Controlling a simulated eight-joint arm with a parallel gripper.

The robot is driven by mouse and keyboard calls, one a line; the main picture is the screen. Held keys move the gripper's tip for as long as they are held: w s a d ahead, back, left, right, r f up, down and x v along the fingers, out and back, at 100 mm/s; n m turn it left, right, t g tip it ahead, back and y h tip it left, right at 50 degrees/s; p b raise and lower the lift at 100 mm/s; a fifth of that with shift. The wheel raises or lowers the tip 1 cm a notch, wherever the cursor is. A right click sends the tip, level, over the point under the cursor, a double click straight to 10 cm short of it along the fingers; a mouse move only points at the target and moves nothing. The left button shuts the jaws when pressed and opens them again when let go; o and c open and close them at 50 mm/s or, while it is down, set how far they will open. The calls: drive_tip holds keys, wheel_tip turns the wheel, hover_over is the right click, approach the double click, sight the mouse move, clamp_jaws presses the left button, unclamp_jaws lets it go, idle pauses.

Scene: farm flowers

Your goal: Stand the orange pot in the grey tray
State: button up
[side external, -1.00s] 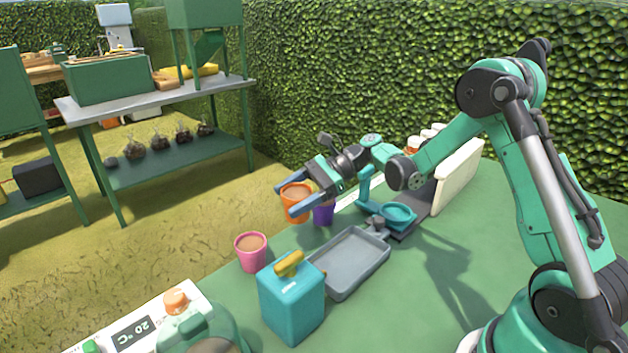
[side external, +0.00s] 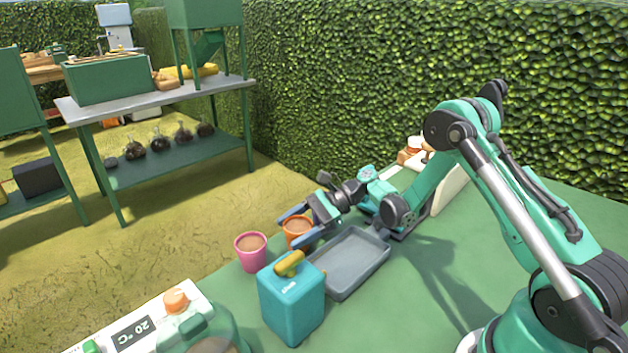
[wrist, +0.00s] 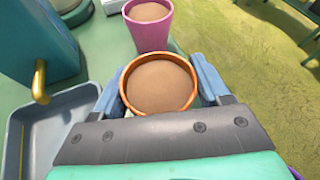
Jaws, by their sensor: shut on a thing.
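The orange pot (side external: 298,228), filled with brown soil, is upright between the fingers of my gripper (side external: 291,229), which is shut on it. In the wrist view the orange pot (wrist: 159,84) sits between both blue fingers. The grey tray (side external: 352,258) lies on the green table, empty where it shows. The pot is outside the tray, beyond its far left side in the side view. In the wrist view the grey tray (wrist: 62,128) is left of the pot. I cannot tell whether the pot touches the table.
A pink pot (side external: 250,253) with soil stands close to the held pot, just beyond it in the wrist view (wrist: 148,32). A teal can (side external: 291,303) with a yellow handle stands by the tray's near left end. A purple edge (wrist: 295,173) shows at the wrist view's lower right.

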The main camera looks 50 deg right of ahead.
drive_tip(key=o, duration=1.3)
drive_tip(key=v, duration=0.5)
drive_tip(key=shift+d+r, duration=0.15)
drive_tip(key=shift+r+n+h, duration=0.3)
drive_tip(key=shift+r, duration=0.05)
drive_tip(key=a+r+n+h, duration=0.3)
drive_tip(key=r, duration=0.1)
drive_tip(key=shift+s+a+n+g, duration=0.15)
drive_tip(key=shift+s+n+g, duration=0.15)
drive_tip(key=shift+s+n, duration=0.1)
drive_tip(key=s+a+r+n+t+h, duration=0.1)
drive_tip(key=s+n+h, duration=0.3)
drive_tip(key=n, duration=0.4)
drive_tip(key=s+a+r+n+t+h, duration=0.1)
drive_tip(key=s+r+n+h, duration=0.2)
drive_tip(key=s+n+h, duration=0.2)
drive_tip(key=s+n, duration=0.1)
drive_tip(key=n, duration=0.2)
drive_tip(key=shift+s+r+t, duration=0.3)
drive_tip(key=shift+s+t, duration=0.05)
drive_tip(key=shift+t, duration=0.05)
